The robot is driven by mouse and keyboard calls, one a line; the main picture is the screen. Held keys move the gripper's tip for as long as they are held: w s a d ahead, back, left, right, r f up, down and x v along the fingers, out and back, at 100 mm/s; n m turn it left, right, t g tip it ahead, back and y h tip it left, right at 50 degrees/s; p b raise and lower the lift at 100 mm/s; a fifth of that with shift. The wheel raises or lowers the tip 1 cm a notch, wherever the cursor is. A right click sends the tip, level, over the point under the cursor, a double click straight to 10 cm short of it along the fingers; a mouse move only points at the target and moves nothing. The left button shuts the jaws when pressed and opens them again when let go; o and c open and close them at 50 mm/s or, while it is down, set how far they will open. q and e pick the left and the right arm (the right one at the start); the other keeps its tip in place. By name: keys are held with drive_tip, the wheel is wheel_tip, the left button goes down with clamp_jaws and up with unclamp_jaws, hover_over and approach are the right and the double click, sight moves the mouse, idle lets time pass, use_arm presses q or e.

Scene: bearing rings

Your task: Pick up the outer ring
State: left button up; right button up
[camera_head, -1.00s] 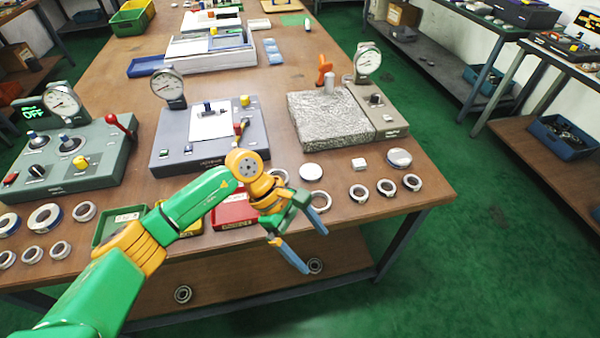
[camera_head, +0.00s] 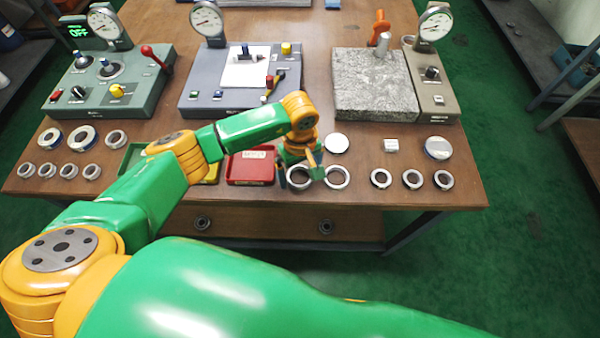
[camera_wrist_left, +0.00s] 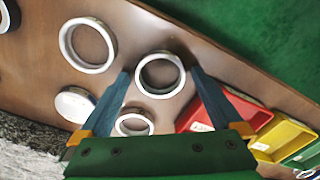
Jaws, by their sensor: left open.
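Several pale metal rings lie flat on the brown table. One larger ring (camera_head: 300,188) lies near the front edge, and my open left gripper (camera_head: 299,174) is over it. In the left wrist view that ring (camera_wrist_left: 159,95) sits between the two blue fingertips of the gripper (camera_wrist_left: 160,75), with nothing held. Another large ring (camera_head: 337,187) lies just right of it; in the left wrist view this ring (camera_wrist_left: 66,42) is at upper left. A third ring (camera_wrist_left: 121,124) lies behind the fingers, hidden by the gripper in the head view. My right gripper is out of view.
A red tray (camera_head: 250,181) stands left of the gripper, beside yellow and green trays. A white disc (camera_head: 337,143) and a granite block (camera_head: 375,85) lie behind. Several smaller rings (camera_head: 412,187) lie to the right. The table's front edge is close.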

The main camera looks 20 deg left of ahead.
use_arm(q)
drive_tip(key=c, duration=1.3)
